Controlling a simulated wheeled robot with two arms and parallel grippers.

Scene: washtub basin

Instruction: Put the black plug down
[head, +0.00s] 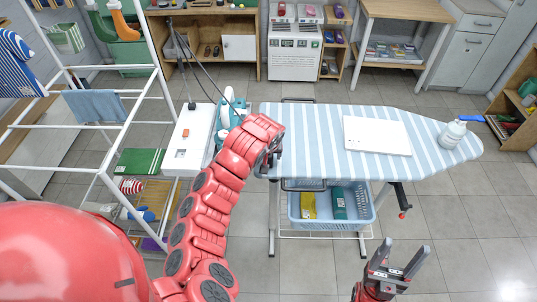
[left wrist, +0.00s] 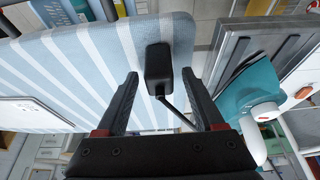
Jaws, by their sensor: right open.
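The black plug (left wrist: 158,68) shows in the left wrist view against the striped ironing board cover, with its dark cord running down to the right. My left gripper (left wrist: 160,78) is open; its fingers stand apart on either side of the plug, with a gap to each. The plug looks to lie on the board at the fingertips. In the head view my left gripper (head: 270,158) is at the board's left end, and the arm hides most of the plug there. My right gripper (head: 397,262) is open and empty, low in front of the board.
The ironing board (head: 310,125) carries a white flat panel (head: 377,135) and a white bottle (head: 452,133). A blue basket (head: 365,208) stands below it. A white unit (head: 188,145) and a teal iron (head: 229,110) are to the left, near a white drying rack (head: 150,90).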

